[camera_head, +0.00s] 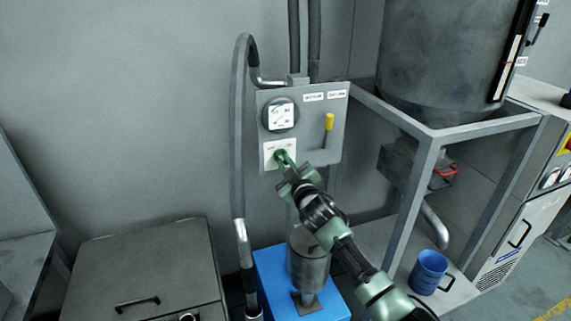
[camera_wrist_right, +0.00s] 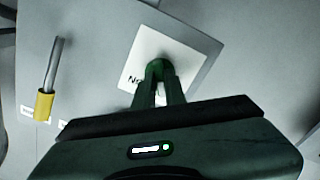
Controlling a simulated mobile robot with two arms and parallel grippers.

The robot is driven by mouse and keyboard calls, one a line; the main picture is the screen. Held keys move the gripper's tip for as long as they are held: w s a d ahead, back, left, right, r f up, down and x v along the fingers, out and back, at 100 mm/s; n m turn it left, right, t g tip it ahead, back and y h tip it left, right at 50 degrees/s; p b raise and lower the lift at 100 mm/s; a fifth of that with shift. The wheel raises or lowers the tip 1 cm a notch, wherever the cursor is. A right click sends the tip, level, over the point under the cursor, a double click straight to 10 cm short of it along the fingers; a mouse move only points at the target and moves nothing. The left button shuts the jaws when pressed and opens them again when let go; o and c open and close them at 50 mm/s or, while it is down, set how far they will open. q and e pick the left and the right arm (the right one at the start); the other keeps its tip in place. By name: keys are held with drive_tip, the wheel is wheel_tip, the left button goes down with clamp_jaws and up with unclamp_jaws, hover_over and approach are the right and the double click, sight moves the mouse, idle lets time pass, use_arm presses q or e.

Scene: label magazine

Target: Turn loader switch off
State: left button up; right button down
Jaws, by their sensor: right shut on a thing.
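The loader switch is a small green knob on a white label plate (camera_head: 270,160) at the lower left of the grey control panel (camera_head: 302,138). My right gripper (camera_head: 285,160) is at the switch, its fingers shut on it. In the right wrist view the green switch (camera_wrist_right: 159,70) shows between the fingertips (camera_wrist_right: 160,82), in front of the white label plate (camera_wrist_right: 180,50). The fingers hide part of the lettering, so I cannot read the switch's setting. My left gripper is not in view.
A hose (camera_head: 238,150) runs down the left. A steel frame (camera_head: 425,165) with a hopper stands at right, with a blue mug (camera_head: 429,270) below.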

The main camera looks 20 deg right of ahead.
drive_tip(key=shift+n, duration=1)
drive_tip(key=shift+f, duration=0.1)
drive_tip(key=c, duration=1.5)
unclamp_jaws()
drive_tip(key=shift+o, duration=0.2)
drive_tip(key=s+b, duration=0.1)
drive_tip(key=s, duration=0.6)
drive_tip(key=shift+s+d, duration=0.15)
drive_tip(key=shift+s, duration=0.25)
